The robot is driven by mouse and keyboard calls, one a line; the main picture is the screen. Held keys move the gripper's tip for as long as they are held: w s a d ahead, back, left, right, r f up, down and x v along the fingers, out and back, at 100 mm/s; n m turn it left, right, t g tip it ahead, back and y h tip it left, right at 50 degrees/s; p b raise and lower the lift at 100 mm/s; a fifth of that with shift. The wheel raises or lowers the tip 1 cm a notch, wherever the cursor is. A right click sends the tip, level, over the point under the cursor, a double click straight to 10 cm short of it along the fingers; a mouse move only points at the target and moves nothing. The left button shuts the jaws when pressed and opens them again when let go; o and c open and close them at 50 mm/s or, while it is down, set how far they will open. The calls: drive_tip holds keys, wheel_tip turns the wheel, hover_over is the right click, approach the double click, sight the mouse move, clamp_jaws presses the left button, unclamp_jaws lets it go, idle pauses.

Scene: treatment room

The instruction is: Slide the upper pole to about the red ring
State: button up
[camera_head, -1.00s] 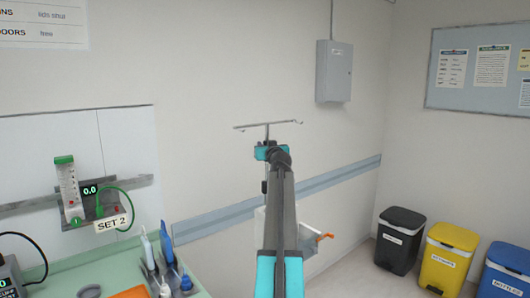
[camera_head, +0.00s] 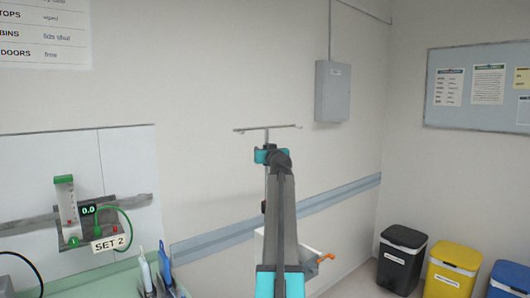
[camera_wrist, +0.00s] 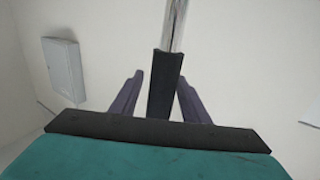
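The upper pole is topped by a thin crossbar with hooks (camera_head: 267,128) in the head view. My gripper (camera_head: 265,154) is at this pole, a short way below the crossbar. In the wrist view the bright metal upper pole (camera_wrist: 175,25) runs into a black sleeve (camera_wrist: 164,80). My gripper's dark fingers (camera_wrist: 160,85) lie on both sides of the sleeve, and their contact with it is not clearly visible. The crossbar has risen together with my gripper, so it appears shut on the upper pole. I cannot make out a red ring in either view.
A white box (camera_head: 262,250) with an orange lever (camera_head: 325,257) stands low behind my arm. A grey wall cabinet (camera_head: 332,91) hangs to the right of the pole. Black (camera_head: 402,258) and yellow bins (camera_head: 452,268) stand at right. The counter (camera_head: 95,285) is at left.

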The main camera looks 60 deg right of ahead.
drive_tip(key=shift+s+a, duration=0.1)
drive_tip(key=b+v, duration=0.3)
drive_tip(key=v, duration=1)
drive_tip(key=shift+s+a, duration=0.15)
drive_tip(key=shift+a, duration=0.1)
idle(0.5)
drive_tip(key=shift+s, duration=0.1)
